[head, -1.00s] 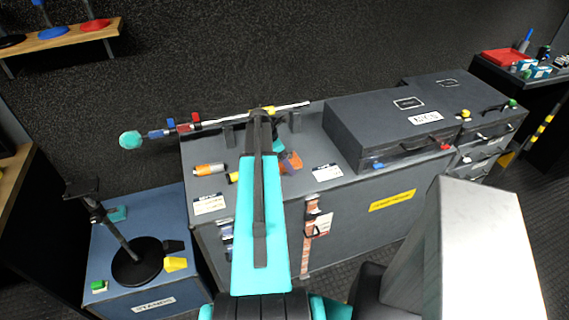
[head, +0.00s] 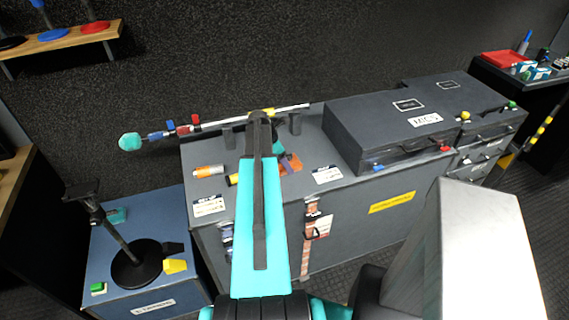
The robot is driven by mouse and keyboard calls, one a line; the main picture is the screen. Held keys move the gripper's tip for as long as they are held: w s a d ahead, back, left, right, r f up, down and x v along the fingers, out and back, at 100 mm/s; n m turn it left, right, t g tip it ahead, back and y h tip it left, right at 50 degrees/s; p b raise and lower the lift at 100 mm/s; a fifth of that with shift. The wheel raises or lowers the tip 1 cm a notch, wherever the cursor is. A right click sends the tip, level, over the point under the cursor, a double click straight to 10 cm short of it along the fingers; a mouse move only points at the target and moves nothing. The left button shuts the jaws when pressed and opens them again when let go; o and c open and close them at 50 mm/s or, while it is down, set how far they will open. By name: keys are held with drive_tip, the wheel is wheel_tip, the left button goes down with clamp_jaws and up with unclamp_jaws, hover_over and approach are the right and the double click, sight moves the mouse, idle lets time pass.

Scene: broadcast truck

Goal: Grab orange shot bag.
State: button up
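An orange bag-like item (head: 291,163), which looks like the shot bag, lies on top of the grey equipment case (head: 345,195). My arm's turquoise link covers its left side. My arm reaches up the middle of the picture over the case. My gripper is hidden behind the arm link, so its fingers and any contact with the bag cannot be made out. An orange and white cylinder (head: 209,171) lies on the case to the left of the arm.
A pole with coloured clamps (head: 196,124) lies along the case's back. Dark hard cases (head: 388,130) stand to the right. A blue box (head: 150,285) at left holds a black round-based stand (head: 135,262). A striped strap (head: 309,240) hangs down the case front.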

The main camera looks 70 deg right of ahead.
drive_tip(key=shift+r, duration=0.2)
drive_tip(key=shift+r+b, duration=1.25)
drive_tip(key=shift+r, duration=3.6)
